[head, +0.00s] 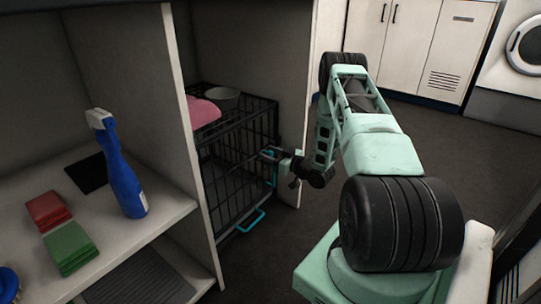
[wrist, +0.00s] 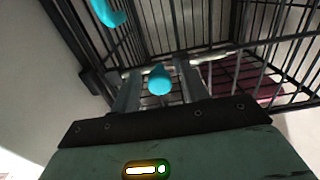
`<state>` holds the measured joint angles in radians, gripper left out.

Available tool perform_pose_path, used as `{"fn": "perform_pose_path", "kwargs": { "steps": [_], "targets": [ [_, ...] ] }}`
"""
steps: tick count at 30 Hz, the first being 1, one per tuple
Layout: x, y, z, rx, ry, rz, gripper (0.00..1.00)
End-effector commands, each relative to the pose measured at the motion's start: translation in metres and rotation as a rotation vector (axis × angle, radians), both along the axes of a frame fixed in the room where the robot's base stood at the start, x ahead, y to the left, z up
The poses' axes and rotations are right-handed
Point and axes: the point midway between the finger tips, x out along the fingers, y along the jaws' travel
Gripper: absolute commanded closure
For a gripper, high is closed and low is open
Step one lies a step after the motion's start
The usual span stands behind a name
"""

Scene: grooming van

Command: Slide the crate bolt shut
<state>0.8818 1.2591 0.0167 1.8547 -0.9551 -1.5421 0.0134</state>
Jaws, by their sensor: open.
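The black wire crate (head: 236,190) stands in the lower bay of the cabinet, with a teal handle (head: 250,221) low on its front. In the wrist view, the bolt shows as a pale metal rod (wrist: 212,57) across the crate front with a round teal knob (wrist: 160,79). My gripper (head: 277,157) is at the crate's front, near its upper right. It is open, with one finger on each side of the knob; I cannot tell whether either finger touches it. The bolt's end and catch are not clear. Another teal part (wrist: 108,12) shows at upper left.
A pink cloth (head: 203,111) and a grey bowl (head: 224,98) are on the crate top. Cabinet panels (head: 180,110) flank the crate closely. A blue spray bottle (head: 122,178) and red and green stacks stand on the left shelf. The dark floor (head: 440,135) at right is clear.

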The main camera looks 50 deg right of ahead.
Motion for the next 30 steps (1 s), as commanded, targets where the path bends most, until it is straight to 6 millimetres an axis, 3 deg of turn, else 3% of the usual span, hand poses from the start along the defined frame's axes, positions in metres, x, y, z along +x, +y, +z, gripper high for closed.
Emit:
{"fn": "perform_pose_path", "kwargs": {
  "steps": [1, 5, 6, 10, 18, 26, 27, 29, 30],
  "targets": [
    [0.0, 0.0, 0.0, 0.0, 0.0, 0.0, 0.61],
    [0.0, 0.0, 0.0, 0.0, 0.0, 0.0, 0.97],
    [0.0, 0.0, 0.0, 0.0, 0.0, 0.0, 1.0],
    [0.0, -0.004, 0.0, -0.001, 0.0, -0.001, 1.0],
    [0.003, -0.037, 0.0, -0.001, 0.0, -0.001, 1.0],
    [0.002, -0.04, 0.0, -0.002, 0.001, -0.005, 1.0],
    [0.002, -0.04, 0.0, -0.002, 0.001, -0.005, 0.69],
    [0.002, -0.04, 0.0, -0.002, 0.001, -0.005, 0.55],
    [0.002, -0.04, 0.0, -0.002, 0.001, -0.004, 0.55]
  ]
}}
